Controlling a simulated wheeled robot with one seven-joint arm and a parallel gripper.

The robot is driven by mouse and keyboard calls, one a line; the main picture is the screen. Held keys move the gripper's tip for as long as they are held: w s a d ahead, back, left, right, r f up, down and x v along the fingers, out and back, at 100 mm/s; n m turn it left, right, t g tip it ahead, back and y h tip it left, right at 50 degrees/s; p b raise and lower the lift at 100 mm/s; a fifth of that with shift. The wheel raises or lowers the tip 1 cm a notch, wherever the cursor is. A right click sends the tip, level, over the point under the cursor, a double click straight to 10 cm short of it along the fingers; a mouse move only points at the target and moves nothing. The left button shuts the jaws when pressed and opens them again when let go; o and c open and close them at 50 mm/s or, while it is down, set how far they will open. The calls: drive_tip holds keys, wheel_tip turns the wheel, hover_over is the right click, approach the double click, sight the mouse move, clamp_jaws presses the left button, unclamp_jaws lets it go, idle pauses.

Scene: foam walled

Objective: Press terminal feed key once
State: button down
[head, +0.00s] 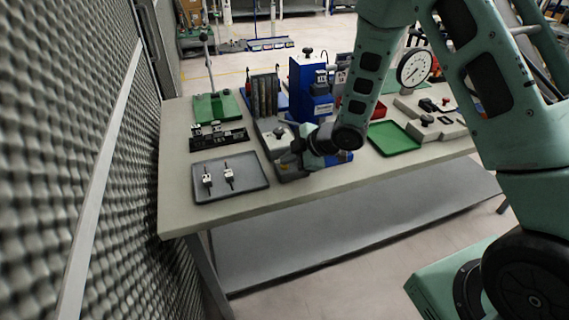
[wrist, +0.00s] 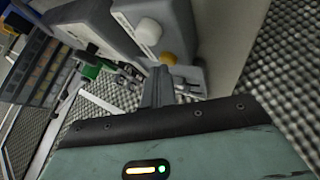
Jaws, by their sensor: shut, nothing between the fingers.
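In the wrist view a grey box-shaped unit (wrist: 190,22) carries a pale round knob (wrist: 148,31) and a smaller amber button (wrist: 168,58). No label is readable, so I cannot tell for certain which part is the terminal feed key. My gripper (wrist: 158,72) is shut and empty, its fingertips just beside the amber button. I cannot tell whether they touch it. In the head view my gripper (head: 300,152) is low over the bench, at the right side of a grey unit (head: 275,136); my wrist hides part of what is there.
The bench (head: 240,208) holds a grey tray (head: 205,193) with two small parts, a green-based stand (head: 216,107), a blue machine (head: 308,80), a green tray (head: 392,138) and a dial gauge (head: 414,68). A foam wall (head: 80,130) stands left. The front bench strip is clear.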

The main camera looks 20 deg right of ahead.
drive_tip(key=shift+r+p, duration=0.6)
drive_tip(key=shift+r, duration=0.25)
wheel_tip(320, 180, up, 5)
drive_tip(key=p, duration=0.4)
drive_tip(key=shift+r, duration=0.1)
idle(0.6)
